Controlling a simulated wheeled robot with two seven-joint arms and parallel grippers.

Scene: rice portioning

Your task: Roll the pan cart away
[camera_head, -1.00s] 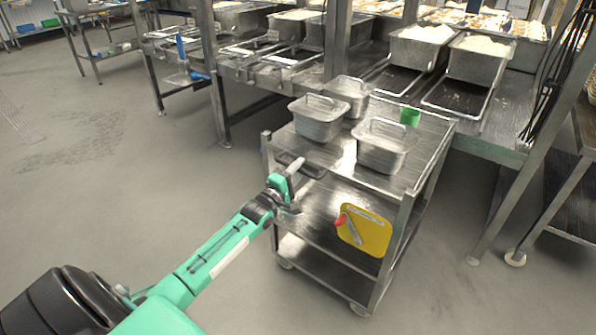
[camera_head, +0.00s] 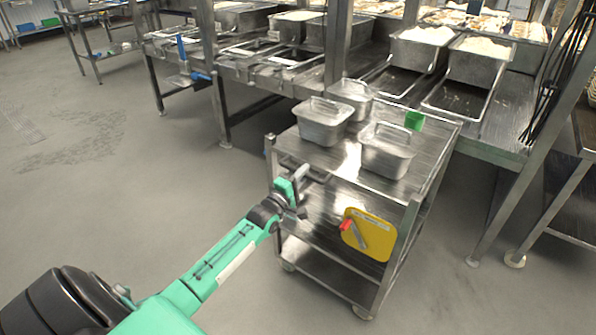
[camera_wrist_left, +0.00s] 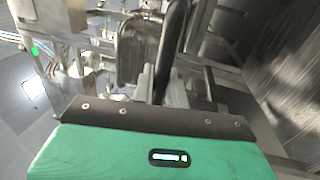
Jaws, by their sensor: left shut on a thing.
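The pan cart (camera_head: 432,150) is a metal trolley with shelves and casters, standing in front of the long counter. My left gripper (camera_head: 299,180) is shut on the cart's dark handle (camera_head: 318,176) at the near left side. In the left wrist view the dark handle bar (camera_wrist_left: 174,45) runs up from between the fingers (camera_wrist_left: 155,88). My right gripper is not in view.
A yellow board (camera_head: 375,238) with a red-handled tool (camera_head: 349,228) is on the cart's lower level. The counter (camera_head: 495,130) with rice pans (camera_head: 476,62) runs behind the cart. Grey floor (camera_head: 130,200) is clear to the left.

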